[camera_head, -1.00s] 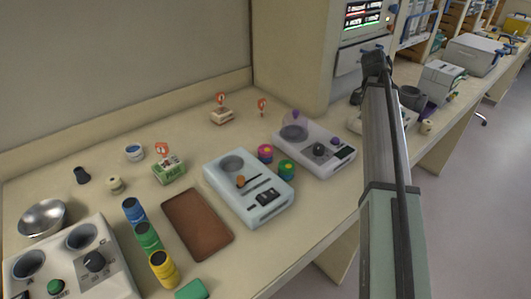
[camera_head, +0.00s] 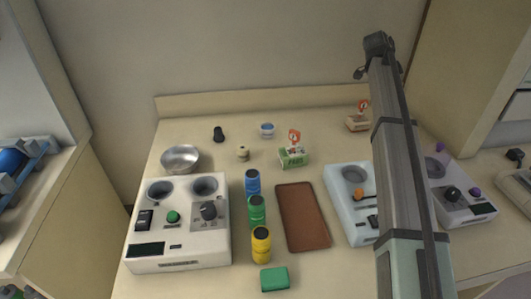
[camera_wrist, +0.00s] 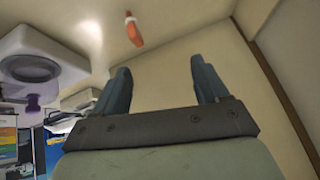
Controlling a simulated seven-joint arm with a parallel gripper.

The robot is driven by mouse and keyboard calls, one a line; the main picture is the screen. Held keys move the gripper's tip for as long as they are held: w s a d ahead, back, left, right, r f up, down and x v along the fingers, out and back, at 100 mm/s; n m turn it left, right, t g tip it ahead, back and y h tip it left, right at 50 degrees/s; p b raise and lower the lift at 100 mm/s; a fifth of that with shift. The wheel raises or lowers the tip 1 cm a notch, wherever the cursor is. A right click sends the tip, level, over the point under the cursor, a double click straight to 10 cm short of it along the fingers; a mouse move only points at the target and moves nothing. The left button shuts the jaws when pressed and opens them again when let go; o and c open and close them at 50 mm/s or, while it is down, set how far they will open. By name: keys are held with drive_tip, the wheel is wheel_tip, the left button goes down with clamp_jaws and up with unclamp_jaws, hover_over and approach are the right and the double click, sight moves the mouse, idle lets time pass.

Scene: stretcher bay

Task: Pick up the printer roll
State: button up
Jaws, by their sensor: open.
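A small cream roll with a dark centre (camera_head: 243,153), which looks like the printer roll, stands on the bench in the head view. It is between the metal bowl and the green box, near the back. My gripper (camera_wrist: 163,82) is open and empty in the wrist view, its two dark fingers wide apart and facing the wall. In the head view my arm rises at the right, well to the right of the roll and apart from it. The roll does not show in the wrist view.
Near the roll are a metal bowl (camera_head: 180,158), a black cap (camera_head: 218,134), a white tub (camera_head: 267,130) and a green box (camera_head: 293,156). Blue, green and yellow (camera_head: 261,245) canisters and a brown tray (camera_head: 302,217) stand in front. White devices (camera_head: 180,249) flank them.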

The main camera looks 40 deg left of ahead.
drive_tip(key=s+a+r+t+y, duration=0.1)
drive_tip(key=s+a+r, duration=0.1)
drive_tip(key=a, duration=0.9)
drive_tip(key=m+g+y, duration=0.2)
drive_tip(key=g+y, duration=0.5)
drive_tip(key=g, duration=0.2)
approach(244, 147)
drive_tip(key=x, duration=0.5)
drive_tip(key=shift+s+a+f, duration=0.2)
drive_tip(key=shift+s+f, duration=0.1)
drive_tip(key=shift+s, duration=0.15)
drive_tip(key=shift+w+x, duration=0.15)
drive_tip(key=shift+x, duration=1.15)
drive_tip(key=shift+w+x, duration=0.1)
drive_tip(key=shift+x, duration=1.25)
drive_tip(key=shift+d, duration=0.1)
drive_tip(key=c, duration=1.1)
